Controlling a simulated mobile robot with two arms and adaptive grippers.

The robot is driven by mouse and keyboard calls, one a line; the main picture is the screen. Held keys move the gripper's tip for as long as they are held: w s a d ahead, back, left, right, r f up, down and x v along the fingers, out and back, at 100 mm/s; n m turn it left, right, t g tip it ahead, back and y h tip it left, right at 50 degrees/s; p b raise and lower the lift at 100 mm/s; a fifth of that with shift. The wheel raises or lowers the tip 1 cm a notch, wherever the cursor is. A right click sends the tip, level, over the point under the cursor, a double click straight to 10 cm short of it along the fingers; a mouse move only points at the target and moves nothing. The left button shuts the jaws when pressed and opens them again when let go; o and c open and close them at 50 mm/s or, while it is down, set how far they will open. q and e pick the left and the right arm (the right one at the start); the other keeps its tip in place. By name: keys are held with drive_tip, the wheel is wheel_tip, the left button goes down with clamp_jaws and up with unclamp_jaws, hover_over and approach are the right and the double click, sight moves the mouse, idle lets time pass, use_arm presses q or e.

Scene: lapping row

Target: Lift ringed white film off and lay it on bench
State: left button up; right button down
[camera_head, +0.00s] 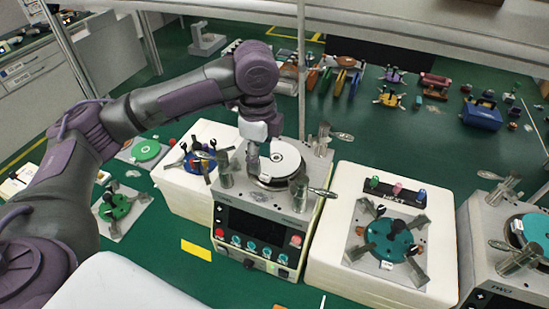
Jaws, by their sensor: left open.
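The round white film (288,163) with a dark ring around its middle lies on the platen of the centre lapping machine (280,221). My left arm comes in from the left and my left gripper (255,172) points down at the film's left edge. The gripper is open. Its fingertips are small here, and I cannot tell whether they touch the film. My right gripper is not in view.
Metal posts with clamp levers (322,137) stand around the platen. A white block (335,262) with a teal fixture (388,238) stands at the right. Another white block (190,204) carries a blue fixture at the left. A yellow label (196,250) lies on the green bench (150,238).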

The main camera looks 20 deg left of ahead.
sight(265, 174)
use_arm(q)
drive_tip(key=shift+w+f, duration=0.1)
drive_tip(key=shift+f, duration=0.2)
drive_tip(key=f, duration=0.1)
drive_tip(key=f+p, duration=0.2)
drive_tip(key=f, duration=0.1)
drive_tip(key=shift+w+d+f, duration=0.1)
drive_tip(key=shift+w+d, duration=0.15)
drive_tip(key=shift+f, duration=0.4)
drive_tip(key=shift+c, duration=0.5)
clamp_jaws()
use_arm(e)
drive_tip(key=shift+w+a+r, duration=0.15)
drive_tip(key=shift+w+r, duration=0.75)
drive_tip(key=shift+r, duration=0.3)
